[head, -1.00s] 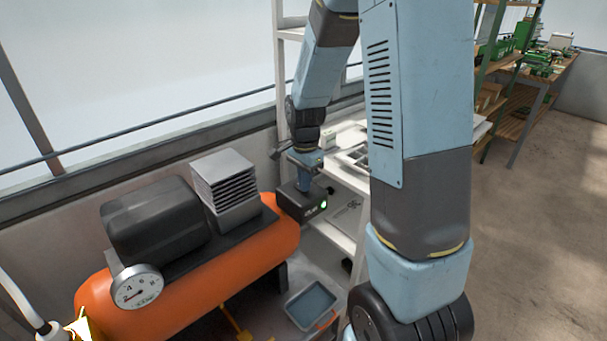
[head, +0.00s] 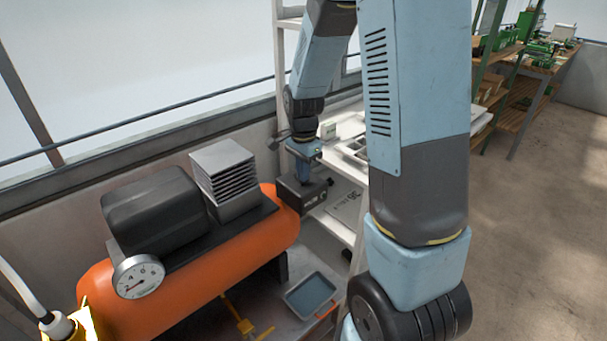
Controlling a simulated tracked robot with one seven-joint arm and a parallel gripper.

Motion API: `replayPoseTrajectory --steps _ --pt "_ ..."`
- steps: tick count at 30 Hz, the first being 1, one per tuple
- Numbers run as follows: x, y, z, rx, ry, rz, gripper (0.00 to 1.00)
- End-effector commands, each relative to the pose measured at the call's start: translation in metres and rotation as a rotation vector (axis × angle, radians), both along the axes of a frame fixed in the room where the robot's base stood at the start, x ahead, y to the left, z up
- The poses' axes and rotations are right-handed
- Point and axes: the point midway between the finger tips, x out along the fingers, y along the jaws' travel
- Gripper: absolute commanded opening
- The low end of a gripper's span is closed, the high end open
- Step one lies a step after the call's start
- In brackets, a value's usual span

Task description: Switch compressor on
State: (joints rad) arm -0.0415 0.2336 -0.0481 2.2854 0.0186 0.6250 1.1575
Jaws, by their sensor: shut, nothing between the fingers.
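The compressor has an orange tank (head: 200,285) with a dark motor housing (head: 150,212) and a grey finned block (head: 226,180) on top. A dark switch box (head: 290,197) sits at its right end. No green light shows on the box's front face now. My gripper (head: 304,180) is shut and empty, pointing down at the top of the switch box. It seems to touch the box top, but contact and the switch itself are hidden behind the fingers. A round white gauge (head: 138,277) is at the tank's left end, its needle toward the lower left.
White shelves (head: 341,205) stand just behind and right of the box. A shallow tray (head: 311,295) lies on the floor below the tank. A window ledge runs along the left wall. Open floor (head: 540,220) lies at right.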

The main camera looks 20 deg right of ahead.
Motion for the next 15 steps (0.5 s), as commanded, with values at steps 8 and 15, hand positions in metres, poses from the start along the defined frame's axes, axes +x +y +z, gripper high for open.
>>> replayPoseTrajectory --steps 8,15 --pt "0.0066 0.0026 0.0037 0.0 0.0 -0.001 0.0" --pt "0.0064 0.0026 0.0038 0.0 0.0 0.0 0.0"
